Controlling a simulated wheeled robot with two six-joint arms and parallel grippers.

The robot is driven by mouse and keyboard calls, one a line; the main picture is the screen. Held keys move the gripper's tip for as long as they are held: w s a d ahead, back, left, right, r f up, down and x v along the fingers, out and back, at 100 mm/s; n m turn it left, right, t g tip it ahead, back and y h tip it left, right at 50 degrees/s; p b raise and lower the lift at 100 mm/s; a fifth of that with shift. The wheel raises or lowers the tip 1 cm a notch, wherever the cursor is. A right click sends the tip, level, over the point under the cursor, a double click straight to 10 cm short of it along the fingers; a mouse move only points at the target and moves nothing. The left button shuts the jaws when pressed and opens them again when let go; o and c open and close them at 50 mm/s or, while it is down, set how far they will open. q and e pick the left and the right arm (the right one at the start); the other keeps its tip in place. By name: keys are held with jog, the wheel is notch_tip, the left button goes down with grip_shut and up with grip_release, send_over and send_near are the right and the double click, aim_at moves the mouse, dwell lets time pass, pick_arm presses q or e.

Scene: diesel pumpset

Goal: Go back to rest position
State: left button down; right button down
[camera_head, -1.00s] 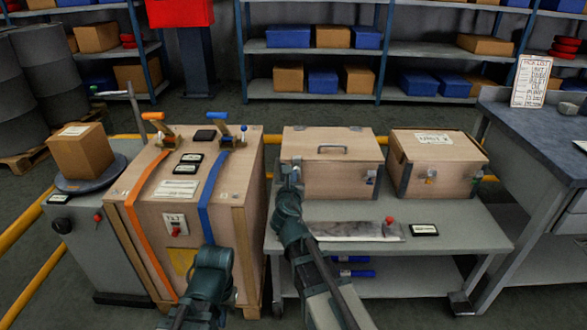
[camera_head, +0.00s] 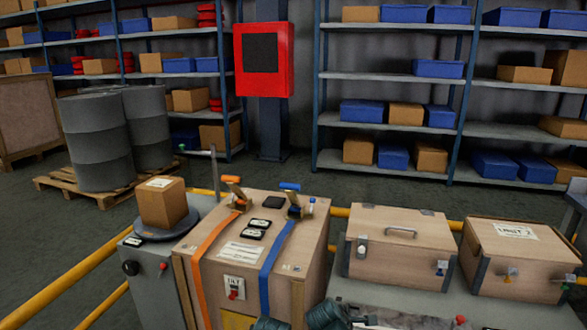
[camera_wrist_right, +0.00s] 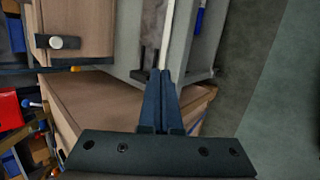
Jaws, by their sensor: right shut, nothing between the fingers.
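My right gripper (camera_wrist_right: 161,72) is shut and empty in the wrist view, its dark fingers pressed together. They overlap the end of the grey bench (camera_wrist_right: 125,65) and the strapped wooden crate (camera_wrist_right: 95,95) in that picture; the gap in depth is hard to judge. In the head view only dark parts of my arms show at the bottom edge, in front of the crate (camera_head: 318,242) and bench (camera_head: 395,302). My left gripper is out of view.
A wooden case with a handle (camera_head: 376,262) and a lidded box (camera_head: 500,276) stand on the bench. A cardboard box (camera_head: 161,203) sits on a scale at left. Yellow rails (camera_head: 70,280) run beside it. Shelves and drums (camera_head: 97,145) stand behind; open floor lies between.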

jog(key=s+a+f+m+g+y, duration=0.2)
jog(key=s+a+f+m+g, duration=0.25)
jog(key=s, duration=0.45)
jog(key=s+a+f+m+g+y, duration=0.1)
jog(key=s+a+m+g, duration=0.2)
jog(key=s+a+m, duration=0.5)
notch_tip(320, 180, up, 29)
jog(key=d+n+p, duration=0.1)
jog(key=d+p, duration=0.1)
jog(key=p, duration=2.7)
jog(key=shift+d+n+y, duration=0.3)
jog(key=shift+d+n, duration=0.05)
jog(key=shift+f, duration=0.1)
